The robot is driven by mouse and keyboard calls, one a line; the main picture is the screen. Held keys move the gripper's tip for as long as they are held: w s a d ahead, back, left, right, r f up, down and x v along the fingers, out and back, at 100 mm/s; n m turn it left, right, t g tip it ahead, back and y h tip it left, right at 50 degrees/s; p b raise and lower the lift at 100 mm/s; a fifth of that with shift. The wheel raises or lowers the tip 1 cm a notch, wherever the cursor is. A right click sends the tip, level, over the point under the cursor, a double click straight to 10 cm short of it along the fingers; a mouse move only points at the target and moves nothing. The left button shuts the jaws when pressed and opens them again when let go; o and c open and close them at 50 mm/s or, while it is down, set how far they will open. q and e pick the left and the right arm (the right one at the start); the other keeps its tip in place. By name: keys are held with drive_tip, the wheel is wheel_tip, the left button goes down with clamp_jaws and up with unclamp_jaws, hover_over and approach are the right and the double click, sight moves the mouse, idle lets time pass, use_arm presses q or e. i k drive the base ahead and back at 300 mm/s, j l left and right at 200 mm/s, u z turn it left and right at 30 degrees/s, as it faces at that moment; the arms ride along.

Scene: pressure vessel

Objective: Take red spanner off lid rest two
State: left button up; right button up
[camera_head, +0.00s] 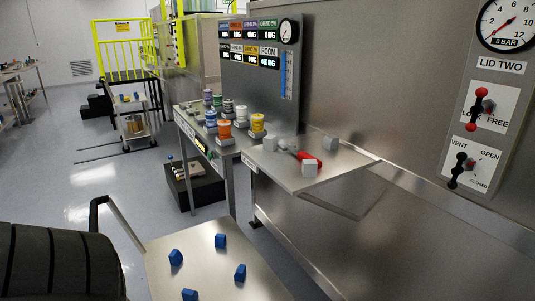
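A red spanner (312,159) lies on a grey metal shelf (290,182) fixed to the steel wall, at the middle right of the head view. Its red end is between pale grey blocks; the block in front (309,169) partly hides it. Two other pale blocks stand on the shelf, one at the left (270,144) and one at the back right (330,142). A pale piece (284,144) runs left from the red part; I cannot tell if it belongs to the spanner. Neither of my grippers is in view.
A metal cart top (210,265) with several blue blocks is in the foreground. A bench with coloured jars (225,129) stands left of the shelf. The LID TWO panel (480,95), with LOCK/FREE and VENT levers, is at the right. Floor (90,190) is clear at the left.

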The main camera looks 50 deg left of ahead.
sight(300, 155)
drive_tip(key=u, duration=1.3)
